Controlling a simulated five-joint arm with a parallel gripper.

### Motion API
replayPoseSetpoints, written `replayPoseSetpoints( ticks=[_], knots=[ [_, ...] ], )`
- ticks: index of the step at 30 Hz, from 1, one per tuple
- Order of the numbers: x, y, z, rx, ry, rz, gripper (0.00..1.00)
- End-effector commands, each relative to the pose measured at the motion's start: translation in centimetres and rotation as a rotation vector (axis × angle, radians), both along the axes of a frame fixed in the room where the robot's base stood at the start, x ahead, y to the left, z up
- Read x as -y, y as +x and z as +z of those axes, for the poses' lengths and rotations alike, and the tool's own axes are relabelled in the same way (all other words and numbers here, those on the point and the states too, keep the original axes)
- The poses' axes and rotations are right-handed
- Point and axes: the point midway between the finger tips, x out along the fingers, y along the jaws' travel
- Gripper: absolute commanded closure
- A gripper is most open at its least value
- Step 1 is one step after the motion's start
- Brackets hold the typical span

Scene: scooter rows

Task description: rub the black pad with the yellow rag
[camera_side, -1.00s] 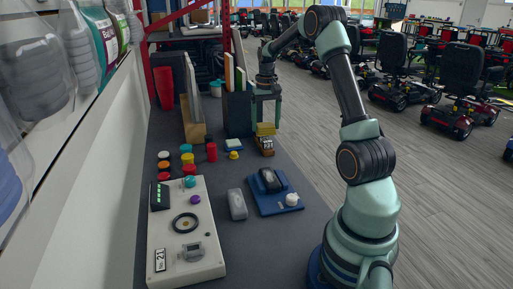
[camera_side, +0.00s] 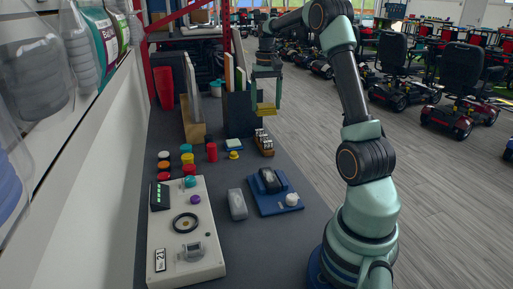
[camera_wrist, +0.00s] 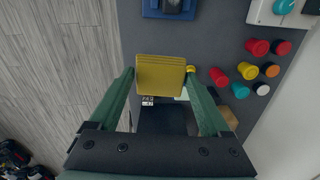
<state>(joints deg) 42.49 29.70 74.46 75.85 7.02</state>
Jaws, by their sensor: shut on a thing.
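My gripper (camera_side: 266,92) is shut on the yellow rag (camera_side: 265,110), a flat folded piece, and holds it in the air above the small wooden block with number wheels (camera_side: 264,143). In the wrist view the rag (camera_wrist: 160,72) spans between the two fingertips (camera_wrist: 162,80) and covers part of the number block. I cannot tell for sure that this is the black pad.
A dark upright holder (camera_side: 237,115) stands left of my gripper. Several coloured round pieces (camera_side: 187,159) and a red cylinder (camera_side: 212,152) stand left of the number block. A grey block (camera_side: 237,204) and a white control panel (camera_side: 184,230) lie nearer the side camera.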

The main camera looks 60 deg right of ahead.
Motion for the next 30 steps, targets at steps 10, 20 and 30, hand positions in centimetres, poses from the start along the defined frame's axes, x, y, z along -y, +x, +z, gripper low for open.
replayPoseSetpoints(
  ticks=[10, 20, 30],
  knots=[
    [-3.9, -2.0, -1.9, -0.001, 0.002, 0.003, 0.63],
    [-9.9, -6.3, -5.4, 0.000, 0.000, 0.001, 0.63],
    [-13.1, -9.1, -7.5, 0.001, -0.002, 0.000, 0.63]
  ],
)
